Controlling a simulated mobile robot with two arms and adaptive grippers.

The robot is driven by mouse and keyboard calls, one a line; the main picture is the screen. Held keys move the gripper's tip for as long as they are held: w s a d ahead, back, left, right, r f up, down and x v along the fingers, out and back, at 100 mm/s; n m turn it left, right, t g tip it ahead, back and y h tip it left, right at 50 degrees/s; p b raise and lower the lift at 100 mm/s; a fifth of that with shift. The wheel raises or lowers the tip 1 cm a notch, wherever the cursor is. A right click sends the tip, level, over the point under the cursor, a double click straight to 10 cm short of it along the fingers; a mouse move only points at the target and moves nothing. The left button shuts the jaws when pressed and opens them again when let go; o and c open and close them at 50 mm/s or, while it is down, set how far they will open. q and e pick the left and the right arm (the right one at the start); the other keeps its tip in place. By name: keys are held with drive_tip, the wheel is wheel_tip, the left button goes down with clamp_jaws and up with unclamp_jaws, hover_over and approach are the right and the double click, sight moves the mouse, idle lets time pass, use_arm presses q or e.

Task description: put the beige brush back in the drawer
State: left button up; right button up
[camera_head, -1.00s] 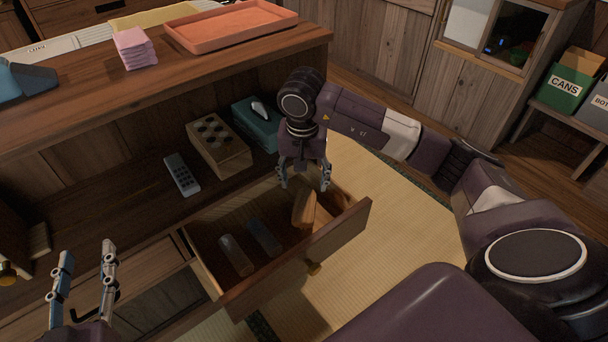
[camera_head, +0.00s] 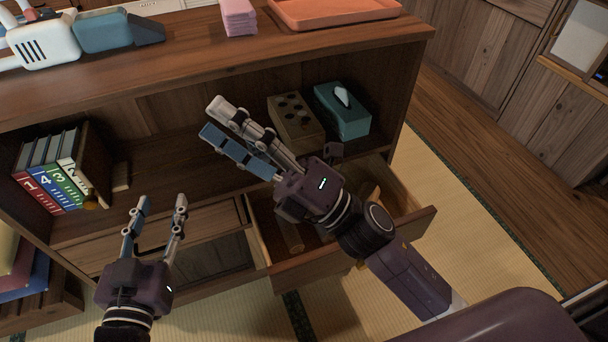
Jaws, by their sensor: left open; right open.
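The open drawer (camera_head: 308,266) juts out below the shelf, right of centre. A tan, block-like thing (camera_head: 371,194), which looks like the beige brush, lies inside near the drawer's right end, partly hidden by my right arm. My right gripper (camera_head: 212,120) is open and empty, its fingers pointing up and left over the shelf, apart from the brush. My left gripper (camera_head: 162,202) is open and empty in front of the cabinet, left of the drawer.
A brown cylinder-like thing (camera_head: 291,236) lies in the drawer. A box with dark round spots (camera_head: 296,122) and a teal tissue box (camera_head: 343,112) stand on the shelf. Several numbered books (camera_head: 50,185) stand at left. An orange tray (camera_head: 335,10) is on top.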

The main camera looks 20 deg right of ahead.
drive_tip(key=w+d+f+m+t+h, duration=0.25)
drive_tip(key=d+f+m+h, duration=0.35)
drive_tip(key=m, duration=0.6)
drive_tip(key=w+d+f+m+t+h, duration=0.25)
drive_tip(key=d+m+h, duration=0.25)
drive_tip(key=m+h, duration=0.45)
wheel_tip(320, 180, down, 8)
drive_tip(key=s+d+m+g, duration=0.1)
drive_tip(key=s+m+g, duration=0.1)
drive_tip(key=m, duration=0.5)
drive_tip(key=shift+s+f+m+g, duration=0.15)
drive_tip(key=shift+s+m+g, duration=0.2)
drive_tip(key=shift+g, duration=0.15)
